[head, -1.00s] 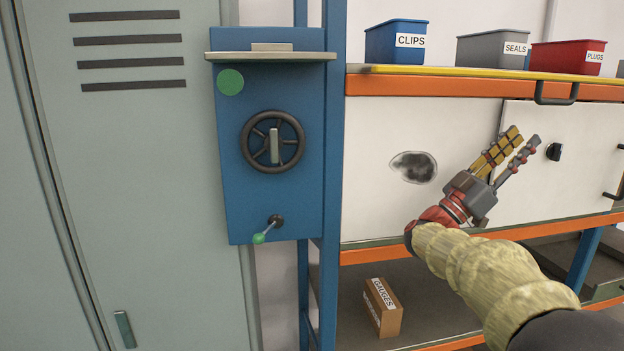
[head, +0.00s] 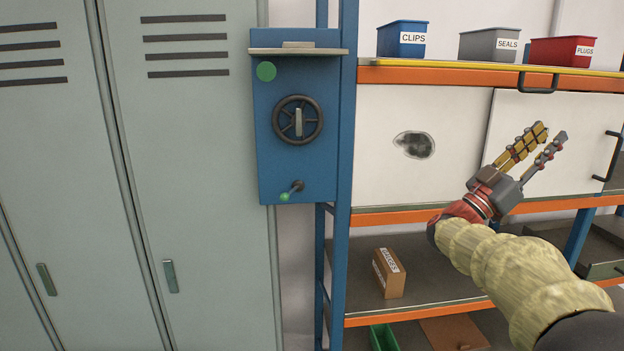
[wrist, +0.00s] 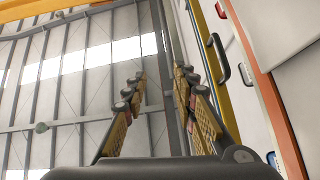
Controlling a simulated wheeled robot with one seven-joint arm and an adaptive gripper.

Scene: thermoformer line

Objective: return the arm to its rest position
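My gripper (head: 551,132) is at the right of the head view, in front of the white panels of the orange and blue rack. Its two yellow and grey fingers point up and to the right, apart and with nothing between them. The wrist view also shows the two fingers (wrist: 158,88) spread with an empty gap. My arm, in a pale ribbed sleeve, reaches in from the lower right, bent at the red wrist.
A blue box (head: 297,165) with a handwheel (head: 298,120) and green-tipped lever hangs on the rack post. Grey lockers (head: 185,150) stand left. Bins for clips (head: 402,38), seals (head: 490,44) and plugs (head: 565,50) sit on top. A gauges carton (head: 390,278) is below.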

